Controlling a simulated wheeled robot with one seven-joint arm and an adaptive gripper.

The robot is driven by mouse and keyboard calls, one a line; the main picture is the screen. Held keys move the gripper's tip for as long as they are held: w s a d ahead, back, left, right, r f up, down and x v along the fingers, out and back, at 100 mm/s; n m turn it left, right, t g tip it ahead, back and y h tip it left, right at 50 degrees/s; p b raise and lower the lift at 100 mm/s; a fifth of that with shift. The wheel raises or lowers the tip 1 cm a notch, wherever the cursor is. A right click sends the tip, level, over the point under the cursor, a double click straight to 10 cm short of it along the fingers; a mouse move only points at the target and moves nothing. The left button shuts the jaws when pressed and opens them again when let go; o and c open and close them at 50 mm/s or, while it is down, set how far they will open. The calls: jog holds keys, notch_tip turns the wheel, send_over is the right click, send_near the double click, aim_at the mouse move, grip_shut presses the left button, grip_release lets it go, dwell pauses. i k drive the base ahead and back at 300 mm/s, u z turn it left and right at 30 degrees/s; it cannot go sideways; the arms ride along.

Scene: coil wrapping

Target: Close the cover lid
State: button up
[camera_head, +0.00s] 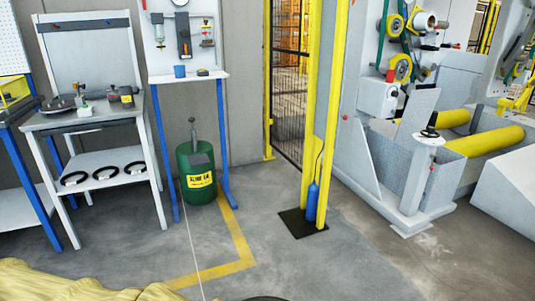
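A grey flat panel (416,112) stands tilted up on the wrapping machine (370,150) at the right. It looks like a raised cover lid, but I cannot tell for certain. It stands beside a white post (417,180) with a dark knob on top. My gripper is not in view, so its place relative to the panel does not show.
Yellow rollers (485,141) lie behind the post. A yellow fence post (328,110) stands on a black plate with a blue bottle (312,202). A green drum (197,170) and workbenches (95,120) are at left. The middle floor (270,255) is mostly clear. Crumpled yellow material (70,285) is at lower left.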

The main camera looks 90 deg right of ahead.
aim_at(419, 109)
jog(key=z, duration=3.85)
